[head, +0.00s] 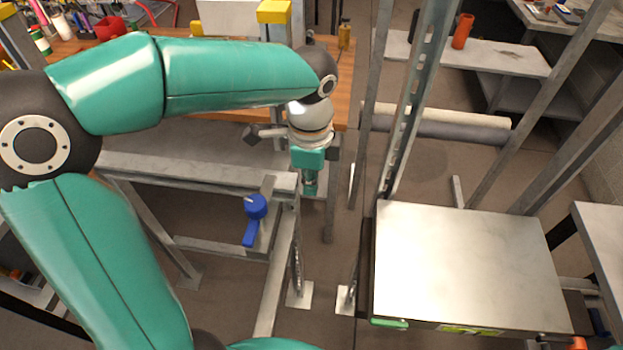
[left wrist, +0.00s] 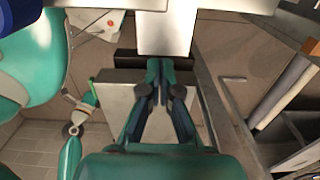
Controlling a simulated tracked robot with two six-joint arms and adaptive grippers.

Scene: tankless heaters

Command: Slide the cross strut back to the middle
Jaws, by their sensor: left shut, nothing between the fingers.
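A grey metal frame (head: 195,172) stands left of centre in the head view. A short grey bar (head: 268,188), seemingly the cross strut, sits at its right end and carries a blue lever clamp (head: 255,208). Which bar is the strut is not certain. My left gripper (head: 311,189) points down just right of the frame's upper right corner, apart from the blue clamp. In the left wrist view its fingers (left wrist: 160,68) are together with nothing between them. Pale metal surfaces lie beyond the fingertips; contact cannot be judged. My right gripper is not clearly seen.
A pale metal-topped cabinet (head: 465,265) stands at right, beside tall grey uprights. A wooden workbench (head: 340,75) with tools lies behind my left arm. Rolls (head: 440,122) lie at the back right. Floor shows between the frame and the cabinet.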

